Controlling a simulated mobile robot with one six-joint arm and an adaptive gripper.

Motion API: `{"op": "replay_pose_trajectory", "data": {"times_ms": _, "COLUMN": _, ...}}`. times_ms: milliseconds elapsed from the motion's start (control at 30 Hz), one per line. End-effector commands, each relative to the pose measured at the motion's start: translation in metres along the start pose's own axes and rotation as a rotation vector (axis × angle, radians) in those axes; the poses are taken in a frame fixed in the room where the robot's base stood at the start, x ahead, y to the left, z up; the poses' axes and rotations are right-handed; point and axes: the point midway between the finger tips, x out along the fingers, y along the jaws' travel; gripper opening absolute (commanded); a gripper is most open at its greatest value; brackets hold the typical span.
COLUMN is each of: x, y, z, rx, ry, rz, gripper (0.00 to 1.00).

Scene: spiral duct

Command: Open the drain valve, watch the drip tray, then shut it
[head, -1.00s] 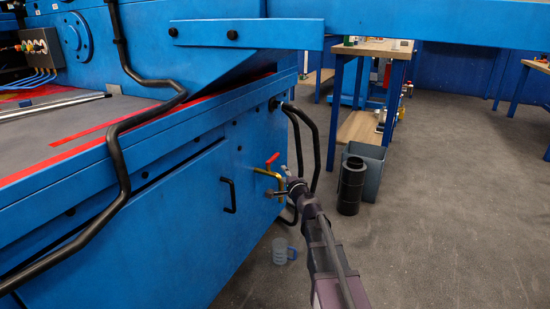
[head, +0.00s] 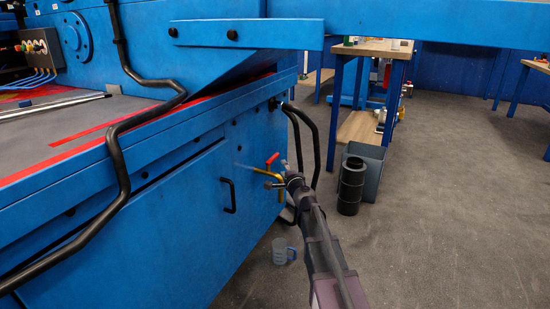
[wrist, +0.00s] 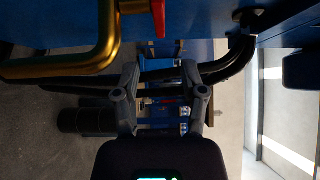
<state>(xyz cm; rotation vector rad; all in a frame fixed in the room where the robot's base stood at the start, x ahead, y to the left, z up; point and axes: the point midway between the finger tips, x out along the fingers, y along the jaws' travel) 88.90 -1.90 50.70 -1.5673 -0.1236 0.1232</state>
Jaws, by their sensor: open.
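The drain valve is a brass pipe (head: 266,172) with a red handle (head: 272,158), on the blue machine's front near its right corner. The handle slants up to the right in the head view. In the wrist view the bent brass pipe (wrist: 85,66) is at upper left and part of the red handle (wrist: 158,16) at the top edge. My gripper (wrist: 160,78) is open, its fingers apart with nothing held between them. In the head view my gripper (head: 283,180) is close beside the valve; contact cannot be told. I cannot make out a drip tray.
A translucent jug (head: 281,251) stands on the floor below the valve. Black hoses (head: 313,140) curve down just right of it. A black canister (head: 350,186) and a grey bin (head: 369,168) stand behind my arm. The floor to the right is clear.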

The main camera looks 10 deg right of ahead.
Motion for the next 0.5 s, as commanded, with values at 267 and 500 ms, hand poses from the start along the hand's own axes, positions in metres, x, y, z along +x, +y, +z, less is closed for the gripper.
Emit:
{"op": "replay_pose_trajectory", "data": {"times_ms": 267, "x": 0.047, "y": 0.000, "z": -0.001, "rx": 0.000, "ry": 0.000, "rz": 0.000, "gripper": 0.54}}
{"op": "replay_pose_trajectory", "data": {"times_ms": 500, "x": 0.082, "y": 0.000, "z": 0.000, "rx": 0.000, "ry": 0.001, "rz": -0.001, "gripper": 0.54}}
